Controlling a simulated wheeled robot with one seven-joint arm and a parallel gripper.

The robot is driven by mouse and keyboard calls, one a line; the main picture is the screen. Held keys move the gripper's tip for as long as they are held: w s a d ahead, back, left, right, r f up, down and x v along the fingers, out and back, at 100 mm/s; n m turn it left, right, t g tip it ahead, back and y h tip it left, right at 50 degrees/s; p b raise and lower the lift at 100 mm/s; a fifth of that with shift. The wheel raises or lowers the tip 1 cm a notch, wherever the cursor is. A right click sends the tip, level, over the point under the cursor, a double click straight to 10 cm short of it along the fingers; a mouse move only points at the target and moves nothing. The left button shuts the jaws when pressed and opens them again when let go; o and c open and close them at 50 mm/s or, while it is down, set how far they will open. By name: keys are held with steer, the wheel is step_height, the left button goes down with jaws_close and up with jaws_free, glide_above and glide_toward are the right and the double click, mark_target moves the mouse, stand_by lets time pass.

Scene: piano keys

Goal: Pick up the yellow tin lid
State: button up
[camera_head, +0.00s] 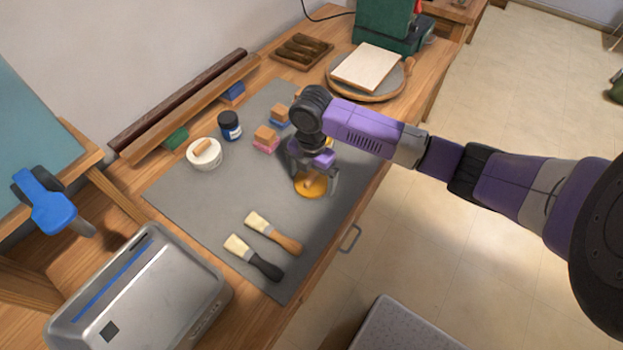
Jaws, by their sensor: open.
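The yellow tin lid (309,190) is a small round orange-yellow piece on the grey mat (200,225), near the mat's right edge. My gripper (315,188) points down over the lid with its fingers apart, one on either side of it. My arm comes in from the right, and the gripper covers the lid's upper part. I cannot tell whether the fingers touch the lid.
Two brushes (274,233) lie below the lid on the mat. Wooden-topped blocks (266,136), a dark jar (229,127) and a white bowl (204,153) stand to the upper left. A metal case (150,290) is at lower left. The mat's middle is clear.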

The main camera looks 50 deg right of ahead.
steer(key=c, duration=1.1)
